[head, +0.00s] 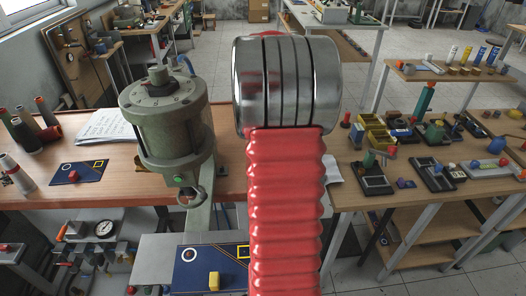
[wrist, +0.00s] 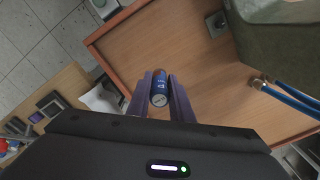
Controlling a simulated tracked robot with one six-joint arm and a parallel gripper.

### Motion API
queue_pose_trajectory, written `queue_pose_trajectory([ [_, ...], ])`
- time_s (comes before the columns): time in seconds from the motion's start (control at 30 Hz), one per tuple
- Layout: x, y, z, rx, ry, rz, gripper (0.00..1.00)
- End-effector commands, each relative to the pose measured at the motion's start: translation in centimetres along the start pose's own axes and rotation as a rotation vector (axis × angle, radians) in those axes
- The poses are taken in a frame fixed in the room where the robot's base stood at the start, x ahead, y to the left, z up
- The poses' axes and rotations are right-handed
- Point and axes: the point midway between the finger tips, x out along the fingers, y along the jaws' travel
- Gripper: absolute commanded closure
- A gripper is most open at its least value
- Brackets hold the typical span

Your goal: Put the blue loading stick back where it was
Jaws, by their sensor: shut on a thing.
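The blue loading stick (wrist: 159,84) shows in the wrist view as a short blue cylinder with a pale end, between the two dark fingers. My gripper (wrist: 160,95) is shut on it. Behind it is the bare brown wooden tabletop (wrist: 150,45); I cannot tell the height of the stick above it. In the head view my red arm fills the middle and hides the gripper and the stick. Several upright sticks (head: 475,54), white, yellow and blue, stand at the back right on a wooden shelf (head: 418,75).
A green pneumatic machine (head: 168,125) stands on the brown bench (head: 115,180); its body (wrist: 280,50) and blue hoses (wrist: 290,96) are close on the right in the wrist view. A dark blue mat (head: 78,168) lies left. The right bench (head: 350,195) is crowded with small fixtures.

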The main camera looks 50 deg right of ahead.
Motion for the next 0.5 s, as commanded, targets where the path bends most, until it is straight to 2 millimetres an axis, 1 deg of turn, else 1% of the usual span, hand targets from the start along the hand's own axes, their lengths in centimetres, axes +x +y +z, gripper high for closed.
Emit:
queue_pose_trajectory([
  [0.23, 3.0, 0.0, 0.1, -0.001, -0.002, 0.002, 0.98],
  [0.3, 3.4, 0.0, 0.1, -0.001, -0.002, 0.002, 0.98],
  [0.5, 3.4, 0.0, 0.1, -0.001, -0.001, 0.001, 0.98],
])
